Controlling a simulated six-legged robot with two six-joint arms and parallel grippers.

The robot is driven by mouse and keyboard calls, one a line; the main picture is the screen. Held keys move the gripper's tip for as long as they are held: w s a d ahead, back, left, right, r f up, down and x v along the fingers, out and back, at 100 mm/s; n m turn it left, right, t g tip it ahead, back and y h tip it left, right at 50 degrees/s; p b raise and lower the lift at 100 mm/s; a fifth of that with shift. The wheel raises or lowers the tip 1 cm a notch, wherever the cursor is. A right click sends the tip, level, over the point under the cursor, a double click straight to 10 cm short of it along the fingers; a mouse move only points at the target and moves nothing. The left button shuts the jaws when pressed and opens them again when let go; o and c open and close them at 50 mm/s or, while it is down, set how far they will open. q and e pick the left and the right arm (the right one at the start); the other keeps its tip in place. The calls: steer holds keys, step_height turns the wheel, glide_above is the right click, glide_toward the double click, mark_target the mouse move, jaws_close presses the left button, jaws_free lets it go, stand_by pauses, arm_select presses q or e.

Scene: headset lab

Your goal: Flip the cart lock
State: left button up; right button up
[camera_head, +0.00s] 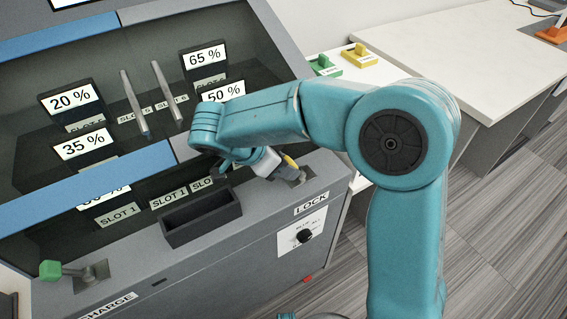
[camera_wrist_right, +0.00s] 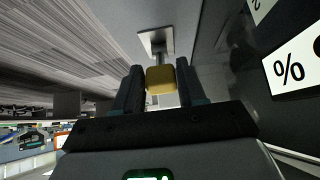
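The cart lock is a short lever with a yellow handle (camera_head: 290,162), set on a metal plate (camera_head: 291,178) above the LOCK label (camera_head: 311,203). In the right wrist view the yellow handle (camera_wrist_right: 160,79) sits between the two fingers of my right gripper (camera_wrist_right: 160,72), with its stem running up to the plate (camera_wrist_right: 156,40). The fingers fit closely on both sides and look shut on it. In the head view the right gripper (camera_head: 268,163) reaches the handle from the left, partly hidden by my arm. My left gripper is not in view.
A green-handled lever (camera_head: 52,269) stands at the cart's left, near the CHARGE label. An empty dark bin (camera_head: 203,219) sits left of the lock. Percent displays and slots fill the sloped panel. A white table (camera_head: 462,55) stands behind right.

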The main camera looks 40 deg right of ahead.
steer(key=o, duration=0.4)
steer(key=shift+c, duration=0.2)
steer(key=p+v, duration=0.3)
steer(key=v, duration=1.3)
steer(key=shift+a, duration=0.15)
